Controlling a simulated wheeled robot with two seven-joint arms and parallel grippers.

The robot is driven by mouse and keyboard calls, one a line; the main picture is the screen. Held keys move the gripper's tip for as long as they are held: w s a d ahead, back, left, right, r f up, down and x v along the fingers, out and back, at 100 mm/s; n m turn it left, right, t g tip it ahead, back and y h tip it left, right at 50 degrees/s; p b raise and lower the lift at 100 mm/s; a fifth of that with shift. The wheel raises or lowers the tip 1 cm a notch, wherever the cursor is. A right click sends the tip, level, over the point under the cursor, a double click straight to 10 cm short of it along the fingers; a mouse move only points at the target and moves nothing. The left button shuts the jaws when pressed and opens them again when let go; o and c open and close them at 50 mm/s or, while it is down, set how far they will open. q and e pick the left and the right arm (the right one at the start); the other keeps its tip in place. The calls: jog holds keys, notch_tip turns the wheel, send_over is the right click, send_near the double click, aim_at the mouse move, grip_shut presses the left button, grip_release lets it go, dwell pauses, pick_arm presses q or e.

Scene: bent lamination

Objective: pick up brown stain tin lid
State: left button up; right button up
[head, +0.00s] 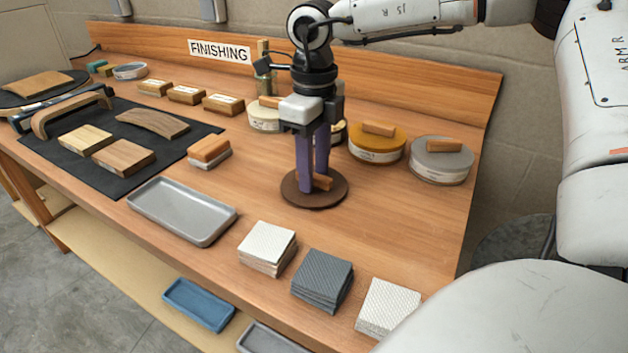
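The brown stain tin lid (296,195) is a dark brown disc with a wooden bar handle (322,182). It appears to lie flat on the bench, with no clear gap under it. My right gripper (313,184) points straight down over the lid, its purple fingers on either side of the handle. The fingers hide part of the handle, so I cannot tell whether they press on it. A tin (338,131) behind the gripper is mostly hidden by it. My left gripper is not in view.
Lidded tins stand behind: cream (264,119), ochre (376,145) and grey (441,162). A grey tray (181,209), a sanding block (209,151) and stacks of pads (322,281) lie nearer the front. A backboard (420,86) closes the rear. Bare bench lies right of the lid.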

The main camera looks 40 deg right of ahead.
grip_shut()
